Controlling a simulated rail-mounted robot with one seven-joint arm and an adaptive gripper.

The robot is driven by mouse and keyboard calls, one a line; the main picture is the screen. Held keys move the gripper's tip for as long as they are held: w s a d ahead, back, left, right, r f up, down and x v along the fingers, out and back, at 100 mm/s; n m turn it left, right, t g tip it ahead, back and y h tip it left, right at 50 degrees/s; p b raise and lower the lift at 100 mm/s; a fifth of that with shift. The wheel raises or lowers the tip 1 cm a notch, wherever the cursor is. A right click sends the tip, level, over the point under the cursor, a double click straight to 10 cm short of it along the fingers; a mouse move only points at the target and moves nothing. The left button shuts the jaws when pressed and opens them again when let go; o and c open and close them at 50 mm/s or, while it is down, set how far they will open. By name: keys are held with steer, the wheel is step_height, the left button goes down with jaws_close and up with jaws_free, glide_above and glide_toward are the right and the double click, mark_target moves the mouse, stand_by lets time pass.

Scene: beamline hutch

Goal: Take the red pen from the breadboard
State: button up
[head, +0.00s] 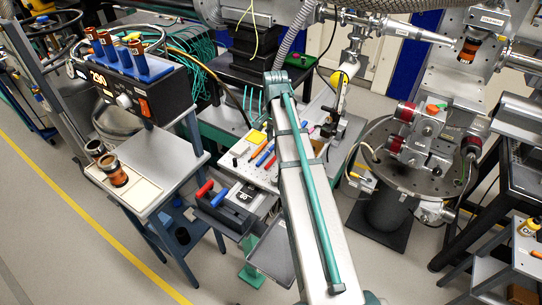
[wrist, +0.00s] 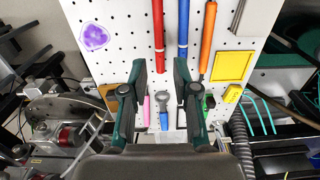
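The white perforated breadboard (wrist: 125,45) fills the top middle of the wrist view, and part of it shows beside my arm in the head view (head: 237,165). The red pen (wrist: 158,35) lies on it, left of a blue pen (wrist: 183,30) and an orange pen (wrist: 207,45). My gripper (wrist: 159,68) is open and empty, with its fingertips apart. In the wrist view the red pen's near end shows in the gap between the fingers. I cannot tell how far the fingertips are above the board. My gripper cannot be made out in the head view.
A yellow square (wrist: 231,66) and a purple patch (wrist: 95,37) are on the board. A pink item (wrist: 146,106) and a blue-handled ring tool (wrist: 163,112) lie near the fingers. A side table with a black box (head: 140,88) stands left; flanged equipment (head: 420,150) stands right.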

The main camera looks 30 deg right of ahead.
mark_target(275, 158)
steer(key=shift+s+f+p, duration=0.1)
steer(key=shift+f+p, duration=1.25)
steer(key=shift+f, duration=3)
jaws_close()
